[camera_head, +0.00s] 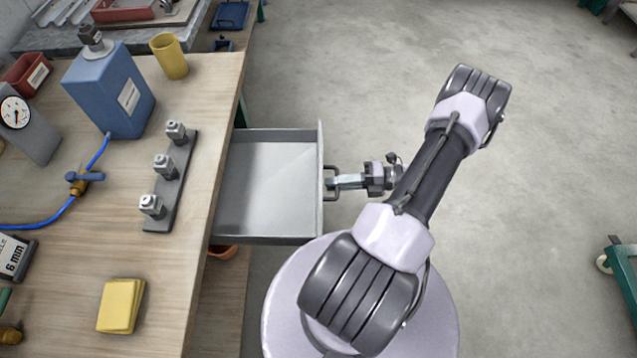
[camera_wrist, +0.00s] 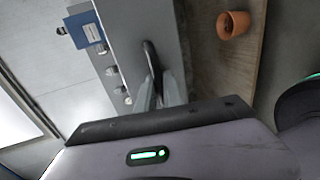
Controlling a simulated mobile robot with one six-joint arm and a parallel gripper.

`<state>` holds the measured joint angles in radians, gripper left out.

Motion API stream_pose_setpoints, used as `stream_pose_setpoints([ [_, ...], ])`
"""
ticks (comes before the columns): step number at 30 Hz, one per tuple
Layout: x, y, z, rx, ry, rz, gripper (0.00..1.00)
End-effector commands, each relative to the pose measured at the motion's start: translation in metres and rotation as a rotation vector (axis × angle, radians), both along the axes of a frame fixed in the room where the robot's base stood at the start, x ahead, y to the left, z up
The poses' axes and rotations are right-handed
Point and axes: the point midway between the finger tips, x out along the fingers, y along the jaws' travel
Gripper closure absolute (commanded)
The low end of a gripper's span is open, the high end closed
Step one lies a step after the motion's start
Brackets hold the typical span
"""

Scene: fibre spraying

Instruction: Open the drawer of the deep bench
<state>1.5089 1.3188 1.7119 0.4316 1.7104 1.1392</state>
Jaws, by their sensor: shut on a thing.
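The drawer (camera_head: 268,190) of the deep bench (camera_head: 185,270) is pulled well out from under the bench top. Its grey metal tray shows empty in the head view. The drawer's dark handle (camera_head: 330,183) is on its front panel, facing my arm. My gripper (camera_head: 340,182) is shut on the handle. In the wrist view, my gripper (camera_wrist: 163,92) has its two fingers at the handle (camera_wrist: 151,58), against the grey drawer front (camera_wrist: 172,30). The exact contact of the fingers is partly hidden.
On the bench top stand a blue container (camera_head: 108,92), a yellow cup (camera_head: 169,56), a rack of fittings (camera_head: 170,182) and a yellow pad (camera_head: 121,306). A terracotta pot (camera_head: 222,252) sits below the drawer.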

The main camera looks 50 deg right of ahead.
Motion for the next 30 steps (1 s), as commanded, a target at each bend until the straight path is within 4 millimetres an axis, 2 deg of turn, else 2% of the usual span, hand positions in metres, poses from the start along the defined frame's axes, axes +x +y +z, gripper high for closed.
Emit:
stream_pose_setpoints([
  [4,-0.0061,-0.0047,-0.0007,-0.003,0.001,0.001,1.0],
  [15,-0.007,-0.0056,0.0,-0.001,0.0,0.001,1.0],
  [16,-0.0069,-0.0056,0.0,-0.002,0.0,0.001,0.83],
  [17,-0.0068,-0.0056,-0.0001,-0.001,0.0,0.001,0.81],
  [30,-0.0077,-0.0065,0.0005,-0.001,-0.001,0.0,0.81],
])
